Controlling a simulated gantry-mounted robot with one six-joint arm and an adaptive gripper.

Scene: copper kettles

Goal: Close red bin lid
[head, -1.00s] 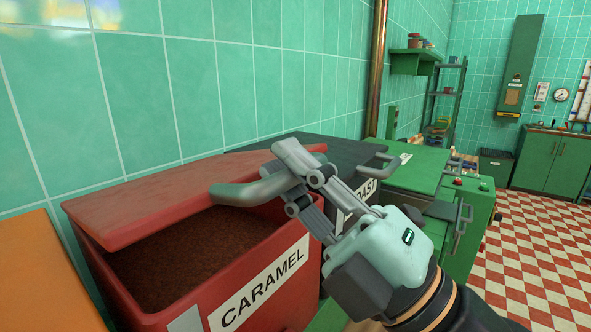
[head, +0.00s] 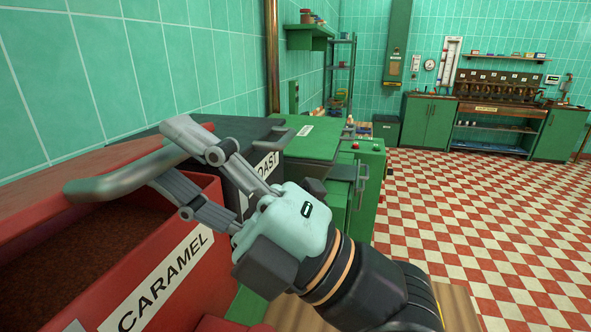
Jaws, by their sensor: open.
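The red bin (head: 185,215) is labelled CARAMEL and stands at the lower left, holding brown grainy stuff (head: 75,250). Its red lid (head: 40,190) is partly raised, with a gap above the front wall. The left part of the lid is cut off by the picture's edge. A grey bar handle (head: 105,187) sits on the lid's front edge. My gripper (head: 168,155) is open at the right end of this handle, one finger above and one below it. I cannot tell whether the fingers touch the handle.
A dark bin (head: 265,165) with a partly hidden label stands right behind the red bin. Beyond it is a green cabinet (head: 318,140) with a handle. Tiled wall runs along the left. The checkered floor (head: 480,220) at right is clear.

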